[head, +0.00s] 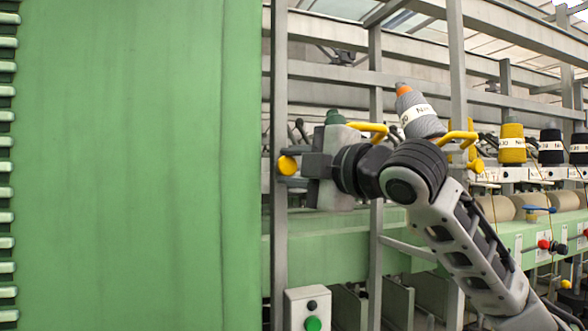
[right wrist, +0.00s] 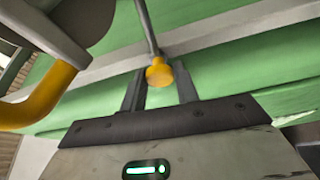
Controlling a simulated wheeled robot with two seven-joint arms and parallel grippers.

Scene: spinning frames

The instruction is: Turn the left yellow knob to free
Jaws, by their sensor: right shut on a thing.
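The left yellow knob (head: 288,165) sits beside the right edge of the large green panel, by a grey upright post. My right gripper (head: 296,168) reaches it from the right and is shut on it. In the right wrist view the yellow knob (right wrist: 159,72) shows at the end of a thin grey rod, between the two dark fingers (right wrist: 160,88). The fingers partly hide its lower side. I cannot tell its exact turn angle. My left gripper is not in view.
A second yellow knob (head: 475,166) is farther right. Yellow curved handles (head: 372,128) and a grey yarn cone (head: 418,115) stand close behind my right arm. The tall green panel (head: 130,165) fills the left. A control box with a green button (head: 312,324) is below.

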